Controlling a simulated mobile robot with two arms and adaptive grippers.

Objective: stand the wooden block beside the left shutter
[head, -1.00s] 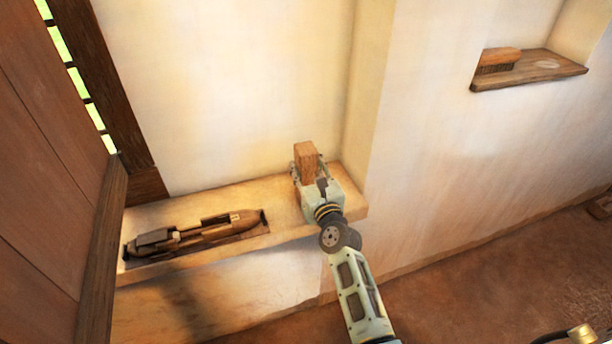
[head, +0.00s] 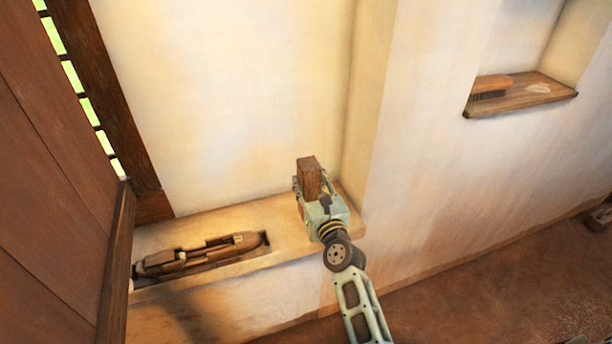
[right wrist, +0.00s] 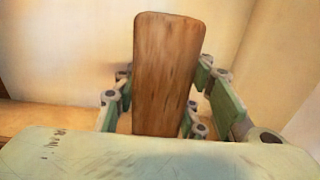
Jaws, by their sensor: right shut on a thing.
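The wooden block (head: 309,176) is upright in my right gripper (head: 312,196), at the right end of the ledge in the head view. In the right wrist view the block (right wrist: 165,70) stands between the two fingers of the gripper (right wrist: 163,105), which is shut on it. Its lower end is hidden by the gripper, so I cannot tell if it touches the ledge. The brown panelled shutter (head: 60,180) fills the left side of the head view, well apart from the block. My left gripper is not in view.
The pale ledge (head: 285,235) runs along the wall. A wooden shuttle (head: 200,252) lies in a recess on it, between shutter and block. A brush (head: 491,84) sits on a small wooden shelf (head: 520,98) at the upper right. The ledge between shuttle and gripper is clear.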

